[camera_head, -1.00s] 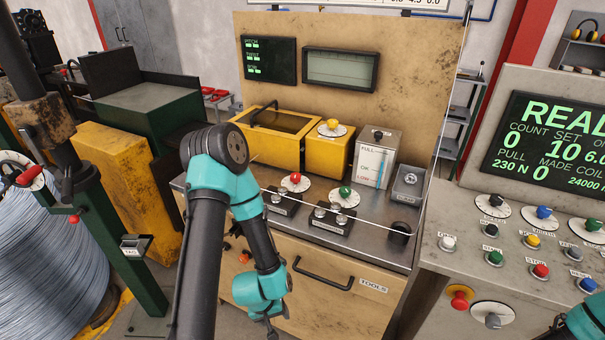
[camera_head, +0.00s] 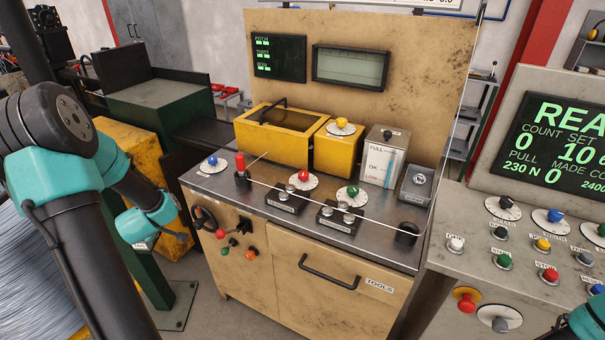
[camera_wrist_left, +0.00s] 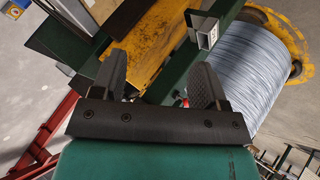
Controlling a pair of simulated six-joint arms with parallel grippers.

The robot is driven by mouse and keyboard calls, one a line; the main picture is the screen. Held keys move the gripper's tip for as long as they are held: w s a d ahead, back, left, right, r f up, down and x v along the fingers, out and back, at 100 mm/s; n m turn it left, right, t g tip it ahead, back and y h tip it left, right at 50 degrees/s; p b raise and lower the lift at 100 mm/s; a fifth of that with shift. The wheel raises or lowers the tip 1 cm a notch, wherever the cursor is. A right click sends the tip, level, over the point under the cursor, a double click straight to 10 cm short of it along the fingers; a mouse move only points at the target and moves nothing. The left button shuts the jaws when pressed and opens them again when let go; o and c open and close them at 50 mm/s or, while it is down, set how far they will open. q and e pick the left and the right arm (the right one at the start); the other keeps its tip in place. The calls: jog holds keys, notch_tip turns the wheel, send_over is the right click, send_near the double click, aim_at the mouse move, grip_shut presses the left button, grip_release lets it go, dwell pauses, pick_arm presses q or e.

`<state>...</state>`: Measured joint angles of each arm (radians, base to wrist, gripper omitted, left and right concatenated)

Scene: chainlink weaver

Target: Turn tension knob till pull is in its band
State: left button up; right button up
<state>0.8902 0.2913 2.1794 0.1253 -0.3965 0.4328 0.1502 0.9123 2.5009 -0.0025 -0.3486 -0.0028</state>
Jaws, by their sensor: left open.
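The control panel screen (camera_head: 560,150) at the right reads PULL 230 N. I cannot read which knob is the tension knob. On the bench there are a blue knob (camera_head: 212,161), a red knob (camera_head: 303,176), a green knob (camera_head: 353,191) and a yellow knob (camera_head: 341,123), each on a white dial. A wire runs over the bench past the rollers. My left gripper is open and empty in the left wrist view (camera_wrist_left: 160,85), apart from all knobs; in the head view its arm is left of the bench. My right gripper is out of view; only part of its arm shows bottom right.
A gauge marked FULL, OK and LOW (camera_head: 383,158) stands at the bench's back right. A red-topped post (camera_head: 241,167) stands at the bench's left. A wire coil (camera_wrist_left: 245,75) and a green post lie below my left gripper. The panel holds several more knobs and buttons.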

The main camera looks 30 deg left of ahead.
pick_arm(q)
jog(key=w+a+r+m+t, duration=0.1)
jog(key=w+a+r+m, duration=0.15)
jog(key=a+r, duration=0.4)
jog(key=w+d+r+m+h, duration=0.2)
jog(key=w+d+r+m, duration=0.15)
jog(key=w, duration=0.45)
jog(key=w+d+r+m+h, duration=0.15)
jog(key=w+d, duration=0.25)
jog(key=w, duration=0.5)
jog(key=w+d+r+m+g+h, duration=0.1)
jog(key=w+d+r+m, duration=0.5)
jog(key=w+d, duration=0.55)
jog(key=w+d+r+m+g+h, duration=0.2)
jog(key=w+d+r+m, duration=0.45)
jog(key=w+d, duration=0.45)
jog(key=d+f+m+g, duration=0.3)
jog(key=d+g, duration=0.1)
jog(key=d, duration=0.1)
jog(key=shift+s+f+g, duration=0.2)
jog(key=shift+g, duration=0.1)
